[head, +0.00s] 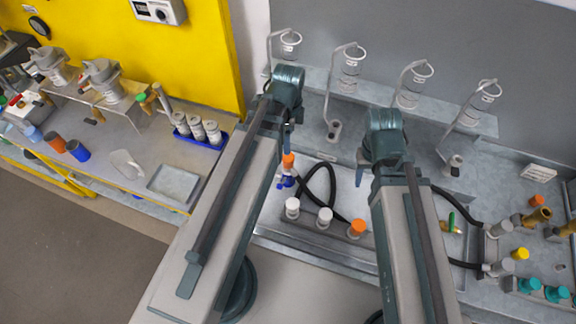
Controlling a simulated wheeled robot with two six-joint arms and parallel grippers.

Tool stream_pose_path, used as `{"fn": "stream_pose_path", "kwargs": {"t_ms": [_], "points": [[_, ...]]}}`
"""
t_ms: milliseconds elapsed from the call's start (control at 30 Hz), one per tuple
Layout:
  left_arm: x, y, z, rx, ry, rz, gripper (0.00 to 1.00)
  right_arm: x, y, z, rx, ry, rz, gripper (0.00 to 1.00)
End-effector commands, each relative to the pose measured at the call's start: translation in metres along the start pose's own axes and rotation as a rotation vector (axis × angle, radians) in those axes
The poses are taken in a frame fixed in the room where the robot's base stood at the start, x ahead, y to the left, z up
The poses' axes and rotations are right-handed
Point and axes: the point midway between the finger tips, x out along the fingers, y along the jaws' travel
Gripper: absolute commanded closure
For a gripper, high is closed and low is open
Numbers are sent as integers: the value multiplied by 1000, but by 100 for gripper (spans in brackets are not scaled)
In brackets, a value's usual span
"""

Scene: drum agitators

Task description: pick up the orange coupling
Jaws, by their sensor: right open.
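An orange coupling (357,229) stands at the right end of a short row on the front of the bench, beside two white ones. Another orange-topped piece (288,160) with a blue lower part stands farther back, just below my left wrist. My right gripper (363,170) is open and points down at the bench, behind the row and apart from the orange coupling. Its own wrist hides part of it. My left gripper (287,122) hangs above the orange-topped piece, mostly hidden by its wrist; its jaws cannot be made out.
A black hose (331,185) loops behind the row. White couplings (324,218) stand close to the orange one. Wire holders (351,65) line the back ledge. Several coloured caps and fittings (521,254) crowd the right side. A blue tray with jars (205,140) and an empty grey tray (174,186) are left.

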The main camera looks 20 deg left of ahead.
Motion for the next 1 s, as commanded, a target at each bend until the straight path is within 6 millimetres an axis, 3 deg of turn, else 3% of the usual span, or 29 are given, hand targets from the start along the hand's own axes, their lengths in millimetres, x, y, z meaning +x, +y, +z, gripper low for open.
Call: {"fn": "stream_pose_path", "kwargs": {"t_ms": [33, 400, 767, 1000], "points": [[14, 0, 0, 0, 0, 0, 16, 14, -1, -1, 1, 0, 0, 50], [63, 0, 0, -1, 0, 0, 16, 63, -6, -4, -7, 1, 2, 50], [70, 0, 0, -1, 0, 0, 16, 69, -6, -4, -10, 1, 2, 50], [92, 1, 0, -1, 0, 0, 16, 92, -8, -6, -14, 1, 3, 50]]}}
